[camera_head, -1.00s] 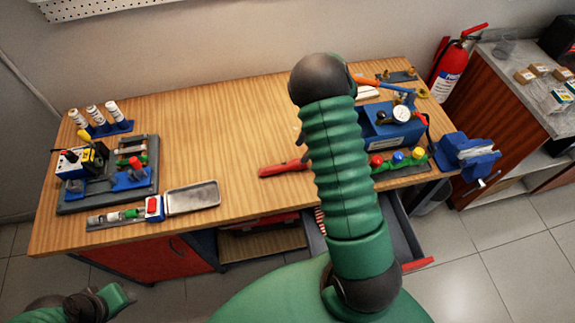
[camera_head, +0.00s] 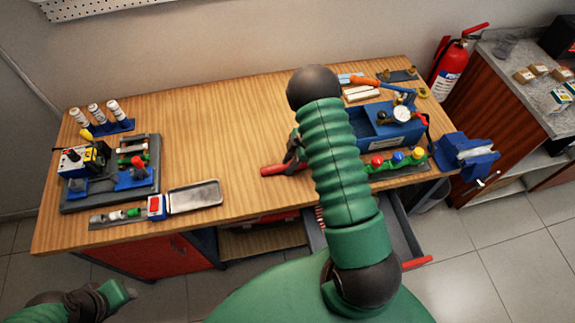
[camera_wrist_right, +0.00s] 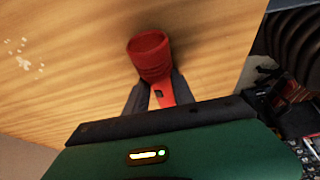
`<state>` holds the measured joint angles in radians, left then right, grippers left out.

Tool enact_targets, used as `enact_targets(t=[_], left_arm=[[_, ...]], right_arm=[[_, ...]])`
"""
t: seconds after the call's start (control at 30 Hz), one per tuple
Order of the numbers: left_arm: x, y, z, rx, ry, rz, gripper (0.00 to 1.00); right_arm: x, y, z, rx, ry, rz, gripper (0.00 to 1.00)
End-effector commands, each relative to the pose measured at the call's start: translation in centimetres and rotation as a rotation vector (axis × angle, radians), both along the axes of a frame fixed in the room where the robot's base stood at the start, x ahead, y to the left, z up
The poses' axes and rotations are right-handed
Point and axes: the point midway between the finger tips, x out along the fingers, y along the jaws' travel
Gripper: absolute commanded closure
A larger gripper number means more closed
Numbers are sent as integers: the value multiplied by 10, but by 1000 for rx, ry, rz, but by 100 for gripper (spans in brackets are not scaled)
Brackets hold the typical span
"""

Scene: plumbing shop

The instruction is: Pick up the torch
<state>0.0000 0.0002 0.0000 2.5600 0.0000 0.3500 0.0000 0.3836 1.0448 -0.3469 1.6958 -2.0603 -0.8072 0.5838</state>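The torch (camera_head: 285,169) is red and lies on the wooden workbench, left of my right arm in the head view. In the right wrist view its wide round head (camera_wrist_right: 150,52) points away from me. My right gripper (camera_head: 296,152) is at the torch, partly hidden behind my arm. In the wrist view the dark fingers of the right gripper (camera_wrist_right: 160,92) lie on either side of the torch's narrower body, very close to it. I cannot tell whether they press on it. My left gripper (camera_head: 122,292) is low at the left, off the bench; its fingers are unclear.
A blue toolbox with a gauge (camera_head: 402,114) and a board with coloured knobs (camera_head: 398,159) stand right of my arm. A blue vise (camera_head: 468,152) is at the bench's right end. A metal tray (camera_head: 196,197) lies at left. An open drawer (camera_head: 400,235) juts out in front.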

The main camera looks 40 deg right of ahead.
Motion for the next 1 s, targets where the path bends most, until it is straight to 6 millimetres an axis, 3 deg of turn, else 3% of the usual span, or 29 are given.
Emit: enact_targets(t=[0.03,0.2,0.77,0.87,1.0], left_arm=[[0,0,0,0,0,0,64],[0,0,0,0,0,0,64],[0,0,0,0,0,0,64],[0,0,-2,0,0,0,64],[0,0,-5,0,0,0,64]], right_arm=[[0,0,0,0,0,0,78],[0,0,0,0,0,0,100],[0,0,3,-1,-1,1,100],[1,0,17,-3,-2,3,100],[1,0,51,-3,-5,2,100]])
